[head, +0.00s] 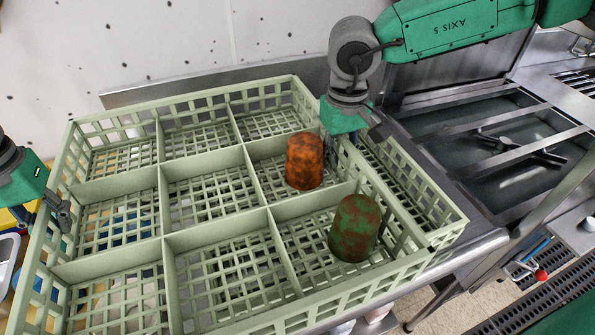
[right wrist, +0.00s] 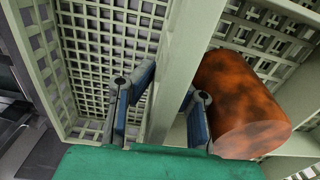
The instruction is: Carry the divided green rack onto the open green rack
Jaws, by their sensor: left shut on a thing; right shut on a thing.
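The divided green rack (head: 205,160) is pale green, with lattice walls and several compartments, and fills the middle of the head view. It holds an orange-brown cup (head: 305,161) and a green-brown mottled cup (head: 355,228) in its right-hand compartments. My left gripper (head: 62,212) is shut on its left wall. My right gripper (head: 350,133) is shut on its right wall; the right wrist view shows the fingers on either side of the wall (right wrist: 185,75). The open green rack (head: 428,198) shows at the right, mostly hidden behind the divided rack. I cannot tell whether the racks touch.
A metal counter edge (head: 470,252) runs beside the open rack. A steel sink basin (head: 490,140) with bars lies at the right. A speckled white wall (head: 150,40) stands behind. Yellow and blue items show at the far left and through the lattice.

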